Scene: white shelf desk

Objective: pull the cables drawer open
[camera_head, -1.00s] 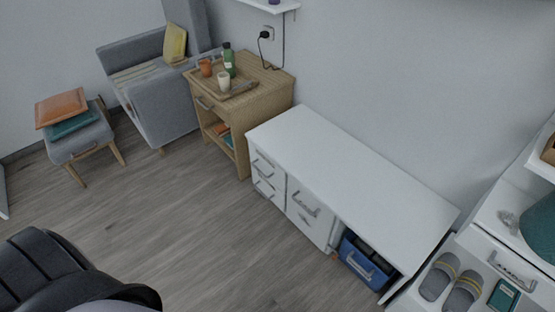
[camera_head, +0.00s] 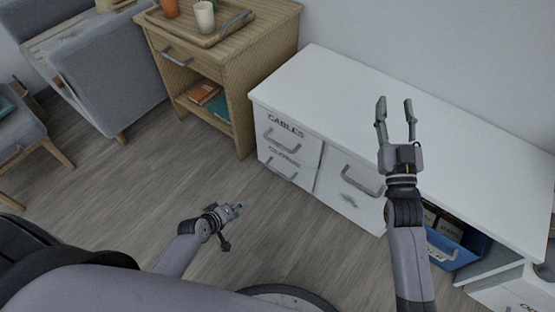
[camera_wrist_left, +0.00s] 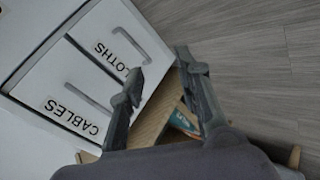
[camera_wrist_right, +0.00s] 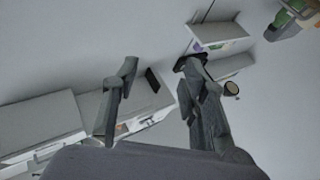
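The cables drawer (camera_head: 303,148) is the upper left drawer of the white desk, with its label above a grey bar handle (camera_head: 280,144). It looks shut, flush with the front. It also shows in the left wrist view (camera_wrist_left: 48,84), its handle (camera_wrist_left: 88,97) left of the fingers. My left gripper (camera_head: 238,208) is low over the floor, in front of and apart from the drawers. Its fingers are spread and empty in the left wrist view (camera_wrist_left: 160,68). My right gripper (camera_head: 395,103) is open and empty, raised in front of the desk top.
The cloths drawer (camera_head: 302,177) sits just below. A larger front with a handle (camera_head: 362,181) is to its right, then a blue bin (camera_head: 452,250) under the desk. A wooden side table (camera_head: 245,75) stands close on the left. The floor before the drawers is clear.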

